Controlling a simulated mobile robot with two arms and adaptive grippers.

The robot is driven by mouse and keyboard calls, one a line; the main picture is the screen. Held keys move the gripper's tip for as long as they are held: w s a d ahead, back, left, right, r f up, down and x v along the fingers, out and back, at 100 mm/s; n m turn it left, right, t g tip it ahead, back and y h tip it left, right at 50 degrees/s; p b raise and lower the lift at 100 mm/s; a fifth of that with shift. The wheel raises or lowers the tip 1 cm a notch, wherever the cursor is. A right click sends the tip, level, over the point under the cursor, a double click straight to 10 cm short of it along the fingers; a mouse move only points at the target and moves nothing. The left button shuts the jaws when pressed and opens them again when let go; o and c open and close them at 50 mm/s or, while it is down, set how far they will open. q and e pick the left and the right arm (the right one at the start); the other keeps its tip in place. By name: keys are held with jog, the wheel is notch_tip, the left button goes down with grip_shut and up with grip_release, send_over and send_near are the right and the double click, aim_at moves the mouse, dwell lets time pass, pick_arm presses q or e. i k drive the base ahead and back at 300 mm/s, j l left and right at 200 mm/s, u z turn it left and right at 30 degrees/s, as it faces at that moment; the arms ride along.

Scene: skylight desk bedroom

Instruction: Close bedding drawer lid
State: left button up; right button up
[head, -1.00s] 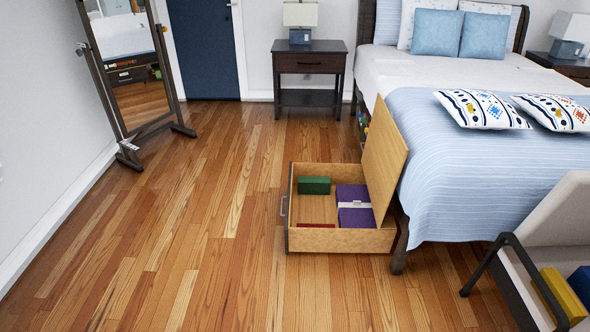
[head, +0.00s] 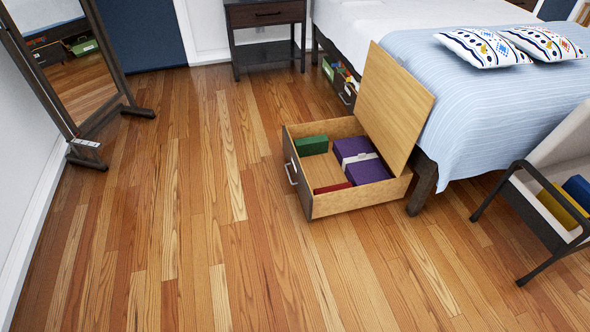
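The bedding drawer (head: 358,200) is pulled out from under the bed's side onto the floor. Its front faces left and carries a metal handle (head: 290,173). Its wooden lid (head: 395,105) stands raised, leaning at the bed side of the drawer. Inside lie a green box (head: 312,145), a purple box with a pale band (head: 368,171) and a flat red item (head: 333,188). Neither of my grippers is in view.
The bed (head: 470,110) stands right of the drawer. A second drawer (head: 341,85) with items shows farther back under it. A bench-like rack (head: 545,195) stands at right, a mirror (head: 75,70) at left, a nightstand (head: 266,25) behind. The wood floor (head: 200,230) left and in front is clear.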

aim_at(392, 106)
jog(key=i, duration=0.8)
jog(key=i+l, duration=0.15)
jog(key=k+l, duration=0.05)
jog(key=l, duration=0.05)
